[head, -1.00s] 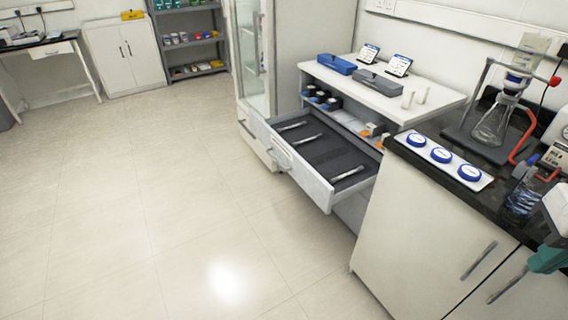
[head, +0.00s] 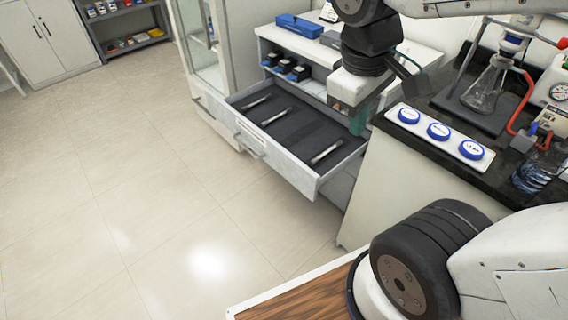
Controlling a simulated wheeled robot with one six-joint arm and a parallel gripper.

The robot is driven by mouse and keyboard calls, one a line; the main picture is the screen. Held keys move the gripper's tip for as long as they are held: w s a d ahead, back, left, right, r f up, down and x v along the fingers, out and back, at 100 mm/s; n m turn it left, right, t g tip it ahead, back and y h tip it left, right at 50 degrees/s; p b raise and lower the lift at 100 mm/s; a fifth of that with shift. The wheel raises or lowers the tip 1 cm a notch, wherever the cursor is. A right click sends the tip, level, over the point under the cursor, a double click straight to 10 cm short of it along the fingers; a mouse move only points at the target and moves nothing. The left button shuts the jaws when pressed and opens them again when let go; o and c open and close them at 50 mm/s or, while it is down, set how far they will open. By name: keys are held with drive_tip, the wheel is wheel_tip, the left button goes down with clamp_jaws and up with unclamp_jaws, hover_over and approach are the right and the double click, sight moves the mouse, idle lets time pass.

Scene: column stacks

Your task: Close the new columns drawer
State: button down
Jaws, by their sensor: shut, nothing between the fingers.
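The drawer (head: 287,168) is pulled out of the low white cabinet. It has a pale front with a handle and a small label. Its dark lining holds three slim metal columns (head: 327,152) lying apart from each other. My gripper (head: 358,122), with teal fingers, points down near the drawer's right rear side, by the counter's end. Its fingers are shut with nothing between them. My wrist hides part of the shelf behind, and I cannot tell whether the fingers touch anything.
A glass-door cabinet (head: 193,45) stands left of the drawer. The floor (head: 150,190) before the drawer is clear.

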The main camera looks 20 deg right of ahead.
drive_tip(key=w+a+f+n+h, duration=0.2)
drive_tip(key=w+f+n+h, duration=0.4)
drive_tip(key=w+f+n, duration=0.8)
drive_tip(key=w+a+f+n+h, duration=0.1)
drive_tip(key=w+a+f+n, duration=0.45)
drive_tip(key=n, duration=0.75)
drive_tip(key=n+t, duration=0.3)
drive_tip(key=n, duration=0.6)
approach(299, 167)
drive_tip(key=a+f+x, duration=0.1)
drive_tip(key=x, duration=0.4)
drive_tip(key=shift+w+d, duration=0.15)
drive_tip(key=shift+d, duration=0.65)
